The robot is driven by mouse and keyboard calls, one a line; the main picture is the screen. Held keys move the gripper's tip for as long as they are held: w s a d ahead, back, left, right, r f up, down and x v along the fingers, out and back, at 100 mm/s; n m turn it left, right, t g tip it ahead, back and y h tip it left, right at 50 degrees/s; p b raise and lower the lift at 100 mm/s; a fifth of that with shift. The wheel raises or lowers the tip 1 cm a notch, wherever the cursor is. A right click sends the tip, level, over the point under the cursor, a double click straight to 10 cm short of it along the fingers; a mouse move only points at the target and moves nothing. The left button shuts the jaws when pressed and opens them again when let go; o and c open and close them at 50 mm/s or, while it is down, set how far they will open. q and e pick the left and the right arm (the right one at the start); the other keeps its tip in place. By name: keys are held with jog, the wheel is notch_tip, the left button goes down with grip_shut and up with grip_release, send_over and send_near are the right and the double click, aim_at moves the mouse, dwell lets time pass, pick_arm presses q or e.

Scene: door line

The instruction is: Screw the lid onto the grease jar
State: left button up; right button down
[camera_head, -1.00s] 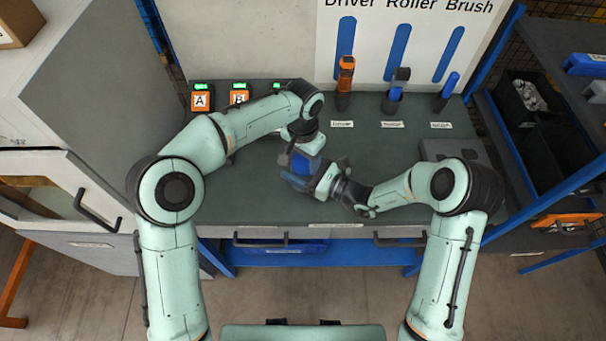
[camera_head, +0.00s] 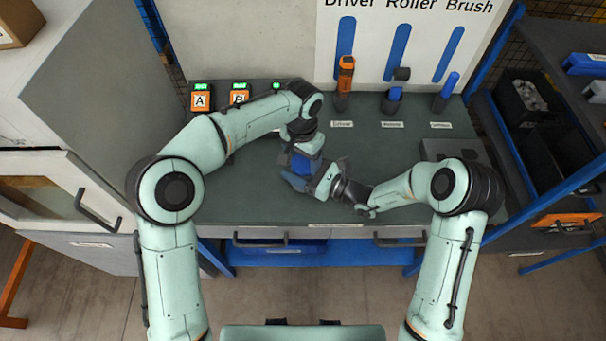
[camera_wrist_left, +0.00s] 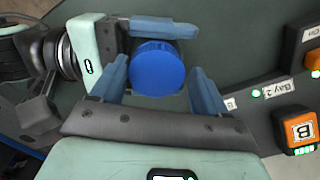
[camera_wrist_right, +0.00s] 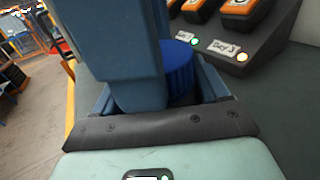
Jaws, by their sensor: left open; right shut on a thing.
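The blue ribbed lid (camera_wrist_left: 157,68) shows from above in the left wrist view and partly in the right wrist view (camera_wrist_right: 178,70). My left gripper (camera_wrist_left: 160,85) is open, with one finger on each side of the lid and a visible gap at the right. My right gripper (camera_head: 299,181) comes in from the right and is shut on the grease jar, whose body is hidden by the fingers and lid. A blue finger covers much of the right wrist view. I cannot tell how tightly the lid sits on the jar.
Below the grippers is the dark green bench top (camera_head: 380,190). Orange labelled bay units, A (camera_head: 201,101) and B (camera_head: 240,96), stand at its back left. An orange-and-black tool (camera_head: 345,80) and other tools stand along the back.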

pick_arm(q)
jog(key=shift+s+d+r, duration=0.1)
jog(key=shift+r, duration=1.05)
jog(key=shift+d+r, duration=0.1)
jog(key=shift+r, duration=1)
jog(key=shift+c, duration=0.4)
jog(key=shift+r+n, duration=0.35)
jog(key=shift+n, duration=0.85)
jog(key=n, duration=0.2)
jog(key=r+n, duration=0.1)
jog(key=shift+r+n, duration=0.1)
jog(key=shift+n, duration=0.3)
jog(key=n, duration=0.2)
jog(key=r+n, duration=0.1)
jog(key=n, duration=0.2)
jog(key=shift+a+r+n, duration=0.1)
jog(key=shift+r+n, duration=0.2)
jog(key=shift+f, duration=4.05)
